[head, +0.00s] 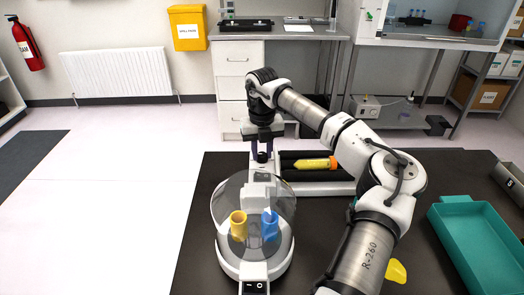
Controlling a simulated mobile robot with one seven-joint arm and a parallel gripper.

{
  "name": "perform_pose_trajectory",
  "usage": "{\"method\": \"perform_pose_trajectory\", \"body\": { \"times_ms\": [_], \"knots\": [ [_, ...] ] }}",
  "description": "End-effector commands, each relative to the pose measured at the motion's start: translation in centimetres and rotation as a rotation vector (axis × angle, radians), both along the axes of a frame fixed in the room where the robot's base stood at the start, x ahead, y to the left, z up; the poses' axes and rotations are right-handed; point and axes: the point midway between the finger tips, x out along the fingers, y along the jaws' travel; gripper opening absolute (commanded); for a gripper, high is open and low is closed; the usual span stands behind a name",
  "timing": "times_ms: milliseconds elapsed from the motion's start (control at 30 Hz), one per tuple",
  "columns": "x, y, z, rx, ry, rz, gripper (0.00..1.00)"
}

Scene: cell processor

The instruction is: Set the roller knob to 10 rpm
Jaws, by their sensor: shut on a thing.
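The tube roller (345,187) stands on the dark bench, with black rollers in a white frame. An orange-yellow capped tube (312,163) lies across its rollers. The small dark roller knob (262,157) is at the roller's left end. My gripper (262,151) comes down from above at that end, its fingers closed around the knob. The fingers hide part of the knob, and its scale and setting are too small to read.
A round clear-lidded centrifuge (247,262) with a yellow and a blue holder inside stands in front of the roller. A teal tray (470,245) and a grey bin (509,180) are at the right. A yellow object (396,271) lies near my arm.

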Motion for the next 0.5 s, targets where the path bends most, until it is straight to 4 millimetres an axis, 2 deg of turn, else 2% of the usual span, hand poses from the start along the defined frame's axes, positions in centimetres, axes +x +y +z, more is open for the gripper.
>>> {"method": "perform_pose_trajectory", "body": {
  "times_ms": [367, 400, 500],
  "knots": [
    [0.1, 0.0, 0.15, 0.001, -0.005, 0.004, 0.04],
    [0.1, 0.0, 0.15, 0.001, -0.005, 0.003, 0.29],
    [0.09, 0.0, 0.13, 0.001, -0.004, 0.003, 0.42]
  ]
}}
